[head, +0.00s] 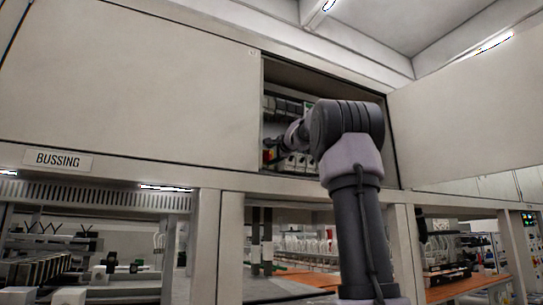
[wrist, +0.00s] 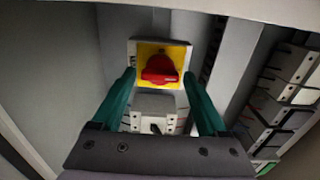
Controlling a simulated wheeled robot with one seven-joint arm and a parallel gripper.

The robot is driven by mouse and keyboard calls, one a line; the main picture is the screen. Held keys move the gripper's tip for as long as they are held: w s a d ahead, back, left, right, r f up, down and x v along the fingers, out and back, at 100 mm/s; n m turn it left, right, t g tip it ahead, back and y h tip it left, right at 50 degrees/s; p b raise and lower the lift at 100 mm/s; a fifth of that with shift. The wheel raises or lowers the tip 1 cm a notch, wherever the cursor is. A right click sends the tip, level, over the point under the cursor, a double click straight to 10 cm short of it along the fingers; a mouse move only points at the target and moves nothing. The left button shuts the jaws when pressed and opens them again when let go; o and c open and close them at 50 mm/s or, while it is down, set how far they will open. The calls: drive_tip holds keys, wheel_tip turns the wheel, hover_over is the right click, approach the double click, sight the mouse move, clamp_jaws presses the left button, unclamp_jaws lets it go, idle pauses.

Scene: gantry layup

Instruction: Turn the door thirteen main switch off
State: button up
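The main switch is a red rotary knob (wrist: 160,69) on a yellow plate (wrist: 176,52) with a pale surround, mounted inside an open cabinet. In the wrist view the knob's grip bar lies roughly level across the plate. My gripper (wrist: 161,82) is open, its two green fingers standing apart on either side of the yellow plate. I see no contact with the knob; the exact depth gap is unclear. In the head view the switch shows as a small red and yellow patch (head: 269,155) at the cabinet's left side, and my arm hides much of the interior.
The cabinet door (head: 465,120) stands open to the right. A closed panel (head: 130,85) is at the left, above a BUSSING sign (head: 58,160). Rows of breakers and wiring (wrist: 285,100) line the cabinet to the right of the switch. A pale device (wrist: 153,108) sits just below the switch.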

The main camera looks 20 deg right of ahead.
drive_tip(key=c, duration=0.9)
drive_tip(key=shift+c, duration=0.2)
drive_tip(key=shift+n, duration=0.3)
drive_tip(key=n, duration=1.2)
drive_tip(key=shift+f+n, duration=0.1)
drive_tip(key=shift+n, duration=0.2)
drive_tip(key=n, duration=0.4)
drive_tip(key=shift+n, duration=0.3)
